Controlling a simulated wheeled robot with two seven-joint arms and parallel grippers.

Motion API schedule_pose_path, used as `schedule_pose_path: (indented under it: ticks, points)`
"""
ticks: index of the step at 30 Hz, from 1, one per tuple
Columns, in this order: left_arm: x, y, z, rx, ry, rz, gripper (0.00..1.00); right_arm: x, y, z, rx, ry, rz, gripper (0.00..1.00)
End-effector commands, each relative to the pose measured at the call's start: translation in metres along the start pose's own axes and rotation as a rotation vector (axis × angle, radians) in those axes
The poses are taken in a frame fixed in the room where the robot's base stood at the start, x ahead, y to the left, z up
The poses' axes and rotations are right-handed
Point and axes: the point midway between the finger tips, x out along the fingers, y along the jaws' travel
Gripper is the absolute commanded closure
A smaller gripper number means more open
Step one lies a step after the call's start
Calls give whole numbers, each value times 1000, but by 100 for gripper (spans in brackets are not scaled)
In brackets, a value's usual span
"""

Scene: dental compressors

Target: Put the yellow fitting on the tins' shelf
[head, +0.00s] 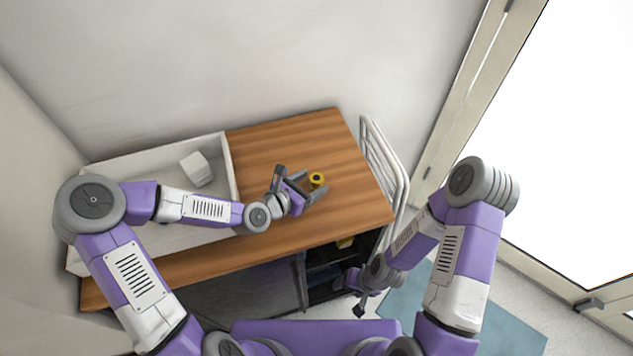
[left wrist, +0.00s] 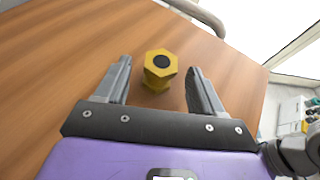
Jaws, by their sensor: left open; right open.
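The yellow fitting (head: 317,180) stands on the wooden top of the cabinet, with a hexagonal top and a dark hole in it. My left gripper (head: 305,189) is open at the fitting. In the left wrist view, the fitting (left wrist: 160,70) is between the two spread fingers (left wrist: 160,84), with a gap on each side. My right gripper (head: 360,296) is low in front of the cabinet's open shelves (head: 325,254); its fingers are small and partly hidden. I cannot make out tins for sure; a yellowish thing (head: 345,242) shows in the upper part of the shelves.
A white tray (head: 233,165) with a white block (head: 196,168) takes up the left of the wooden top (head: 290,135). A white metal rack (head: 385,160) stands at the cabinet's right end. A blue-grey mat (head: 470,320) lies on the floor at the right.

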Motion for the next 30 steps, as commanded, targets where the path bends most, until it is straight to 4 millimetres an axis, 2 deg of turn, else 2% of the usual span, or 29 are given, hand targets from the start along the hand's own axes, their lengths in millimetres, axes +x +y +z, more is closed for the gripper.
schedule_pose_path:
  ticks: [7,17,27,30]
  points:
    - [32,-1,2,0,1,-2,32,6,2,0,0,0,0,32]
    - [37,0,2,0,1,0,33,6,2,0,0,0,0,32]
    - [36,0,2,0,1,0,86,6,2,0,0,0,0,32]
    - [36,0,2,1,0,0,98,6,2,0,0,0,0,32]
